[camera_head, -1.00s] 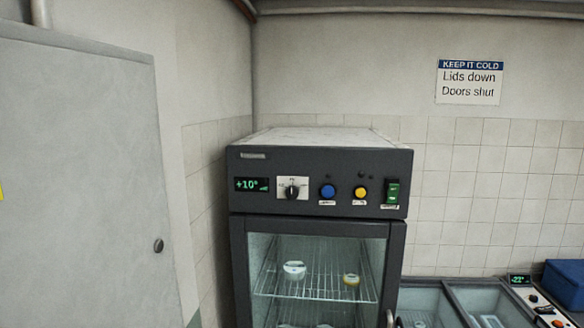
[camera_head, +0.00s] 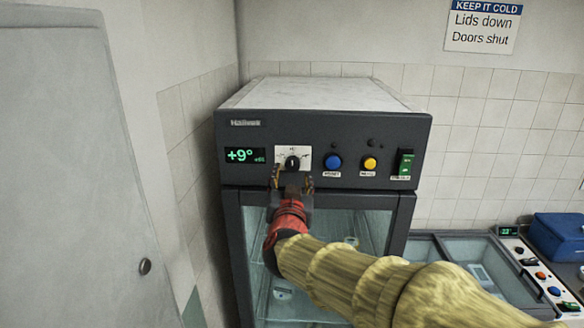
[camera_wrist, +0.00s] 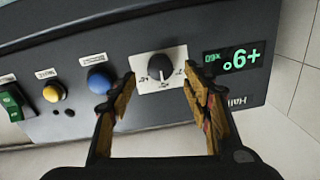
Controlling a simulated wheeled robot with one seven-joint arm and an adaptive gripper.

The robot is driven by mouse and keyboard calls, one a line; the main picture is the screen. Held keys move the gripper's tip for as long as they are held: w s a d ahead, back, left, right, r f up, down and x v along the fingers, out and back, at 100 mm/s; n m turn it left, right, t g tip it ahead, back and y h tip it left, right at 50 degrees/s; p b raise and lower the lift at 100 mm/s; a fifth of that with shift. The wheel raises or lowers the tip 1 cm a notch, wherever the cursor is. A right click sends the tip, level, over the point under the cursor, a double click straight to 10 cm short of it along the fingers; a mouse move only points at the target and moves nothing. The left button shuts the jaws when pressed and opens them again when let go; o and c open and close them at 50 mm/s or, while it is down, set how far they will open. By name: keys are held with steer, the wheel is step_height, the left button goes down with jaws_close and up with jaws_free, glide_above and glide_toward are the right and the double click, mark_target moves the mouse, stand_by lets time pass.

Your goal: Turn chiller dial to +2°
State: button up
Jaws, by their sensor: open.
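The chiller (camera_head: 325,122) is a dark cabinet with a glass door and a control panel along its top. Its black dial (camera_head: 292,163) sits on a white plate, and the display (camera_head: 245,156) to its left reads +9°. My gripper (camera_head: 291,180) is open just in front of and slightly below the dial. In the wrist view, which is upside down, the dial (camera_wrist: 160,67) shows between and beyond the two open fingers (camera_wrist: 163,88), with nothing held. I cannot tell that either finger touches the dial.
A blue button (camera_head: 333,162), a yellow button (camera_head: 370,164) and a green switch (camera_head: 405,163) sit right of the dial. A chest freezer (camera_head: 470,262) and a blue box (camera_head: 560,236) stand at the right. A grey door (camera_head: 75,180) is at the left.

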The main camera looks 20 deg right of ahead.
mark_target(293, 167)
steer(key=x, duration=0.5)
steer(key=shift+w+r, duration=0.1)
steer(key=c, duration=0.3)
steer(key=c, duration=0.7)
steer(key=shift+c, duration=0.8)
